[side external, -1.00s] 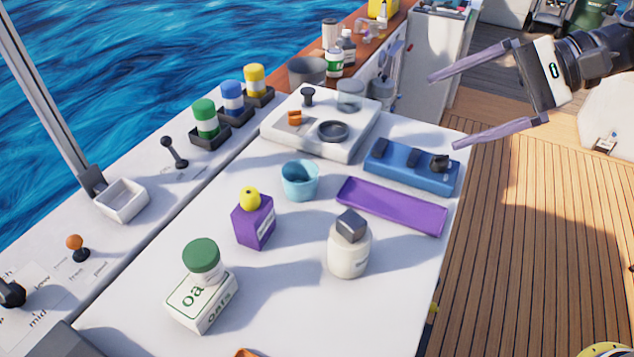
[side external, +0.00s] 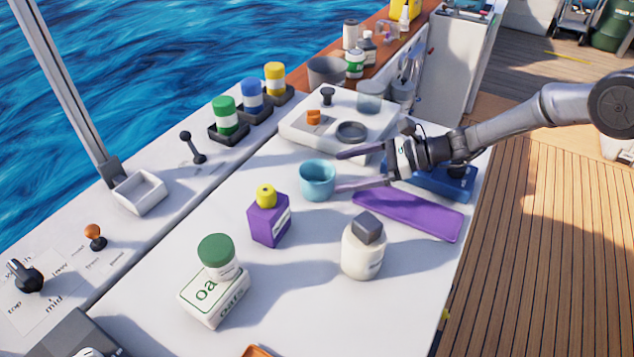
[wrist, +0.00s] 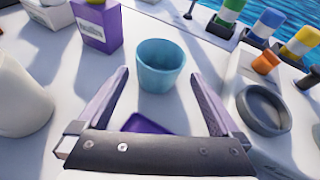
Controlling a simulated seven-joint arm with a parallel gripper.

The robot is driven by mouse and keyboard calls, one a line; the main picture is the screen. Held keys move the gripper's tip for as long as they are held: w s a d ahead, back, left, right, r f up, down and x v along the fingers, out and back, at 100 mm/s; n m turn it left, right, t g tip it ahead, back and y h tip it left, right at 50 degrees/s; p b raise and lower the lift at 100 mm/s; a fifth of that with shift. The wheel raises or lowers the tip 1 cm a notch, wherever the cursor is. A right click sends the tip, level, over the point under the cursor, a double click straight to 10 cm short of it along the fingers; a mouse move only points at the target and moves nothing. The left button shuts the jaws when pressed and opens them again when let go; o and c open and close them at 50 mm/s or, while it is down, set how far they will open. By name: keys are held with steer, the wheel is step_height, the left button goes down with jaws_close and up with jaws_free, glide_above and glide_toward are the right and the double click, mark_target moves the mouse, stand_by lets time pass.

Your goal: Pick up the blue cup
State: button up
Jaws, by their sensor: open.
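The light blue cup (side external: 317,180) stands upright and looks empty on the white table. My gripper (side external: 338,171) is open just to the right of the cup, its two purple-grey fingers pointing left toward it. In the wrist view the cup (wrist: 161,66) stands upright just beyond the fingertips, centred between them. The open gripper also shows in the wrist view (wrist: 160,78), with nothing between its fingers. I cannot tell whether a fingertip touches the cup.
A purple box with a yellow knob (side external: 269,218) stands left of the cup. A purple tray (side external: 408,216) and a white jar with a grey lid (side external: 363,246) are nearer. A white panel with a dark ring (side external: 350,131) lies behind. An oats box (side external: 213,296) is at front left.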

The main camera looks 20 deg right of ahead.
mark_target(316, 175)
steer(key=x, duration=1)
steer(key=shift+a, duration=0.1)
steer(key=c, duration=0.9)
steer(key=shift+c, duration=0.5)
steer(key=shift+r, duration=0.1)
